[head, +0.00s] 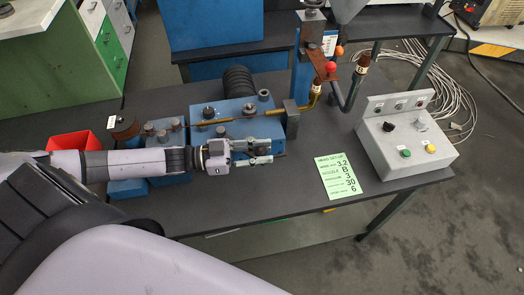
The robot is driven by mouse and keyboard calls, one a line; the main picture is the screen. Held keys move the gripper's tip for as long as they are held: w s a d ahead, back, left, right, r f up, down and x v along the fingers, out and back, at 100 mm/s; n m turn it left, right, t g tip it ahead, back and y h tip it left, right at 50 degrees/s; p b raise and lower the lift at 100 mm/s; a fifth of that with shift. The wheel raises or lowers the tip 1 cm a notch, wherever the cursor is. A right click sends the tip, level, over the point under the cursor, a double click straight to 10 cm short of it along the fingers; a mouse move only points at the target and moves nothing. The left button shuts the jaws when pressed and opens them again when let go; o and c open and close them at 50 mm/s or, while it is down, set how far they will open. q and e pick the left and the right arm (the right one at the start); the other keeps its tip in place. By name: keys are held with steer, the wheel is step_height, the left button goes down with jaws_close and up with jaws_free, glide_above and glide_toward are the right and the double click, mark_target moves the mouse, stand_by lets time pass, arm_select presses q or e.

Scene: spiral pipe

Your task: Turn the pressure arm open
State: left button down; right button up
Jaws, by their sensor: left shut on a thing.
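My left gripper (262,151) reaches in from the left, at the front edge of a blue machine block (262,127). Its fingers are closed on a small part at the front of that block, which I take to be the pressure arm; the fingers hide most of it, so its shape and angle cannot be told. A brass rod (250,119) runs across the top of the block to a grey upright plate (291,118) and a bent pipe on the right. My right gripper is not in view.
A control box (405,135) with knobs and buttons stands on the right of the dark table. A red bin (75,145) and smaller blue blocks (160,138) are at left. Red and orange ball knobs (331,67) stand behind.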

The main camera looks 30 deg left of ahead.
arm_select(q)
steer(key=c, duration=1.4)
jaws_free()
steer(key=shift+s, duration=0.15)
steer(key=shift+o, duration=0.5)
step_height(320, 180, up, 10)
